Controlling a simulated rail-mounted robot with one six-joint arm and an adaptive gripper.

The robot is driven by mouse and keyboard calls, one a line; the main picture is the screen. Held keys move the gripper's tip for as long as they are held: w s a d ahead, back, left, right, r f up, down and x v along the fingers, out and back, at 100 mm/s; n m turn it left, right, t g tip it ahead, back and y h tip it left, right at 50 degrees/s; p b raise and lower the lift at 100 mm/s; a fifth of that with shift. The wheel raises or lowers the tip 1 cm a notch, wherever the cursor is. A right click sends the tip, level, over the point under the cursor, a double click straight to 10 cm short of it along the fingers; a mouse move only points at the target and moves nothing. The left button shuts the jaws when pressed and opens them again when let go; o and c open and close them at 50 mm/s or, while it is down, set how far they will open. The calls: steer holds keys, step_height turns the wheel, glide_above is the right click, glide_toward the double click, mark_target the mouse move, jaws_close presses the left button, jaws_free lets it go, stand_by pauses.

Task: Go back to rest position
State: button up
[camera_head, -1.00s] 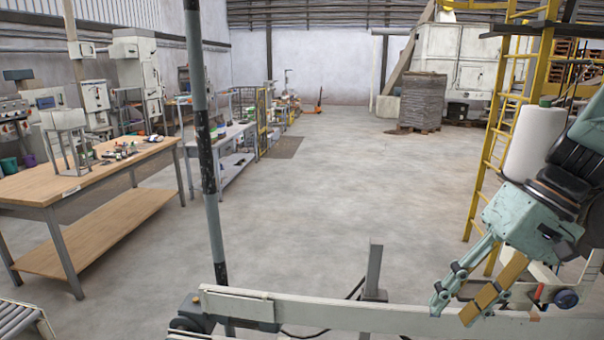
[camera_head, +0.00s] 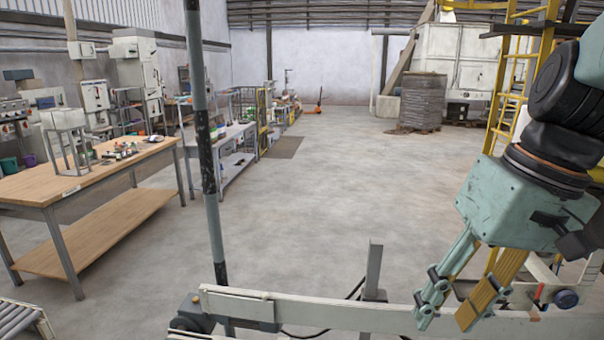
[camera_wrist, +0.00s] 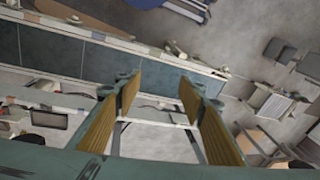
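My gripper (camera_head: 444,318) hangs at the lower right of the head view, fingers pointing down and to the left, in front of the white rail (camera_head: 350,314). Its body is pale green and its fingers carry wooden-brown pads. In the wrist view my gripper (camera_wrist: 160,85) shows its two padded fingers wide apart with nothing between them. Machine frames and floor show beyond the fingertips, apart from them.
A wooden workbench (camera_head: 90,188) with small items stands at the left. A grey pole (camera_head: 207,150) rises left of centre. A yellow ladder (camera_head: 505,90) stands behind my arm. A pallet stack (camera_head: 422,100) is at the back. The middle floor is clear.

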steer(key=s+r+t+h, duration=0.2)
steer(key=s+r, duration=0.1)
steer(key=s, duration=0.8)
steer(key=shift+r+m+t+h, duration=0.3)
steer(key=shift+r+m, duration=0.05)
steer(key=shift+m, duration=0.05)
steer(key=shift+a+r+p, duration=0.1)
steer(key=shift+r+p, duration=0.05)
steer(key=shift+p, duration=0.15)
stand_by(0.5)
step_height(320, 180, up, 5)
steer(key=p, duration=0.5)
steer(key=shift+r, duration=0.15)
stand_by(0.5)
step_height(320, 180, down, 18)
steer(key=b, duration=1.8)
steer(key=shift+f, duration=0.25)
steer(key=shift+c, duration=0.9)
